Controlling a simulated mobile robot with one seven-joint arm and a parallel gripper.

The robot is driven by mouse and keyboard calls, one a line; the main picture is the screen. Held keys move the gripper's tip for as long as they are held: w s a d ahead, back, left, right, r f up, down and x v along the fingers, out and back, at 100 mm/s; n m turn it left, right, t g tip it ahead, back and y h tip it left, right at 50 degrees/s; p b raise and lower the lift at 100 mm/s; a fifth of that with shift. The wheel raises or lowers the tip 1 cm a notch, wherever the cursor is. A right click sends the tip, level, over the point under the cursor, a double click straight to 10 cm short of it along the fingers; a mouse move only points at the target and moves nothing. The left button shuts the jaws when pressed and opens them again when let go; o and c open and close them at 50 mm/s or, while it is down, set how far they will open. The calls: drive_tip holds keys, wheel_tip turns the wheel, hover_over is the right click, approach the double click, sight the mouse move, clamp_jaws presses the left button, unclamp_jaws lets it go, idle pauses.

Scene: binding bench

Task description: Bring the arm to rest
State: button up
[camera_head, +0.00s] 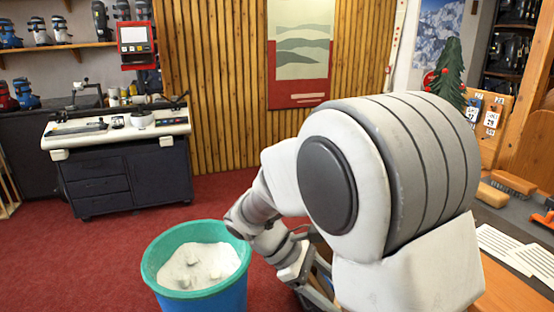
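My arm fills the right middle of the head view, bent, with its large rounded white and grey joint close to the camera. Its slimmer links reach left and down toward the bin. My gripper (318,284) seems to be at the lower end of the arm, right of the bin, partly hidden behind my own arm. Its fingertips do not show clearly, so I cannot tell whether it is open or holds anything.
A teal-rimmed blue bin (154,262) with white contents stands close left of my arm. A bench (505,290) with brushes (513,183) and white slatted pieces (533,261) lies at right. A dark cabinet (128,177) stands back left. Red carpet (60,250) is clear at left.

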drive_tip(key=s+d+r+m+t+y, duration=0.3)
drive_tip(key=s+r+m+t+y, duration=0.4)
drive_tip(key=s+r+m+y, duration=0.4)
wheel_tip(320, 180, up, 12)
drive_tip(key=s+m+h+p, duration=0.1)
drive_tip(key=m+p, duration=0.1)
drive_tip(key=p, duration=1.1)
drive_tip(key=shift+s+r+h, duration=0.2)
drive_tip(key=shift+h, duration=0.2)
drive_tip(key=shift+d, duration=0.1)
